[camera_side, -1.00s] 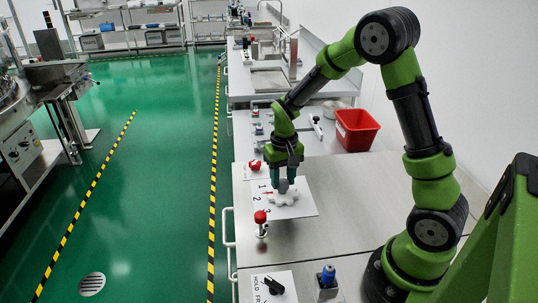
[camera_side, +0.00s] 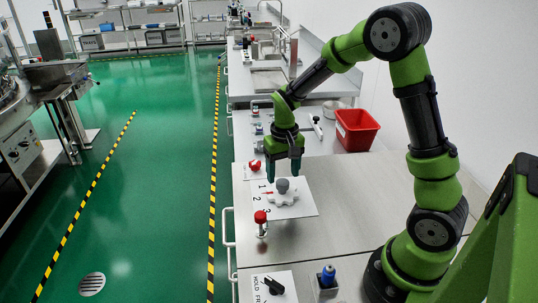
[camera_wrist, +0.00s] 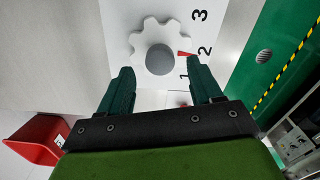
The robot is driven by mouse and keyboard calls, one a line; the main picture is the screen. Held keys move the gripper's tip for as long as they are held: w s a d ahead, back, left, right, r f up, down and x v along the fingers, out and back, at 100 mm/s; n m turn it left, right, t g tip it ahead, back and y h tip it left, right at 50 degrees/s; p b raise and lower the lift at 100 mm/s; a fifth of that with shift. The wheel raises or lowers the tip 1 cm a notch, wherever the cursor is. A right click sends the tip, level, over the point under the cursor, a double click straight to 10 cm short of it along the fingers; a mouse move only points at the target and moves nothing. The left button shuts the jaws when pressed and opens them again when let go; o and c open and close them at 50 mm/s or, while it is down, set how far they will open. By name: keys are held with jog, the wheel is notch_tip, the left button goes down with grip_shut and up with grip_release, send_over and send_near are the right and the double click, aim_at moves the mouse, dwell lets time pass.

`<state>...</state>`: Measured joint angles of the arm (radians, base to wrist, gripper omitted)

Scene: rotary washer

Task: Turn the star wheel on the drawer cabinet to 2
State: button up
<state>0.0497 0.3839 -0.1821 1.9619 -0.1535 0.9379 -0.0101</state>
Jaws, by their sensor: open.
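The star wheel (camera_side: 284,198) is a pale, lobed wheel with a grey round hub, on a white plate on the cabinet top. It also shows in the wrist view (camera_wrist: 150,37). Its red pointer (camera_wrist: 186,54) points at the printed 2 (camera_wrist: 204,50). The numbers 1 and 3 are on either side of the 2. My gripper (camera_side: 284,180) is open and empty, raised above the far side of the wheel. In the wrist view the two dark teal fingers of my gripper (camera_wrist: 164,78) are wide apart, with the hub beyond their tips and clear of them.
A red-topped post (camera_side: 261,218) stands in front of the plate, and a red knob (camera_side: 255,165) lies behind it. A black switch (camera_side: 274,286) and a blue-topped item (camera_side: 328,276) are nearer. A red bin (camera_side: 356,129) stands behind right. The cabinet top right of the plate is clear.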

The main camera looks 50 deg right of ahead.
aim_at(282, 181)
notch_tip(282, 181, up, 14)
jog(key=shift+r, duration=0.25)
jog(key=s+a+r+n+t+y, duration=0.2)
jog(key=s+a+t, duration=0.5)
jog(key=s+a, duration=0.4)
jog(key=s+r, duration=0.1)
jog(key=s, duration=0.1)
jog(key=shift+s, duration=0.4)
jog(key=shift+r, duration=0.1)
dwell(0.3)
